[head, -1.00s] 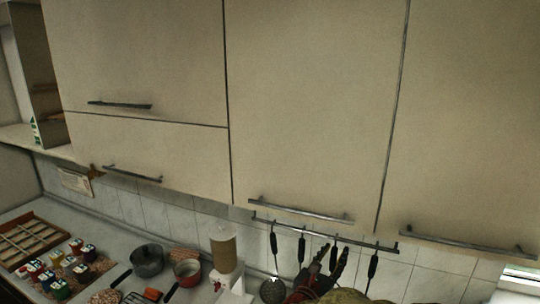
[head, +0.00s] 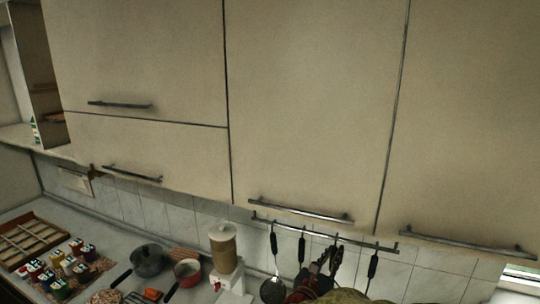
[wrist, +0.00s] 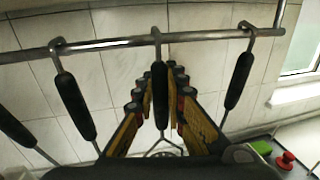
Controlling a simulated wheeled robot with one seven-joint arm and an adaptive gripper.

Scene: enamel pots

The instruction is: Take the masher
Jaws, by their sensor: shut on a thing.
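The masher (wrist: 160,95) hangs upright by its hook from the metal rail in the wrist view. It has a black handle, and a looped wire part shows below it, partly hidden by my gripper body. My gripper (wrist: 166,78) is shut on the black handle, with one finger on each side. In the head view, the masher's handle (head: 333,256) hangs third from the left on the rail, and my gripper (head: 321,267) is at it, low in the picture.
The rail (wrist: 100,44) carries other black-handled tools close on both sides: a handle (wrist: 75,105) to the left and one (wrist: 238,80) to the right. Cupboards (head: 310,110) overhang the rail. A drink dispenser (head: 224,250), a dark pot (head: 147,262) and a red pan (head: 187,272) stand on the counter.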

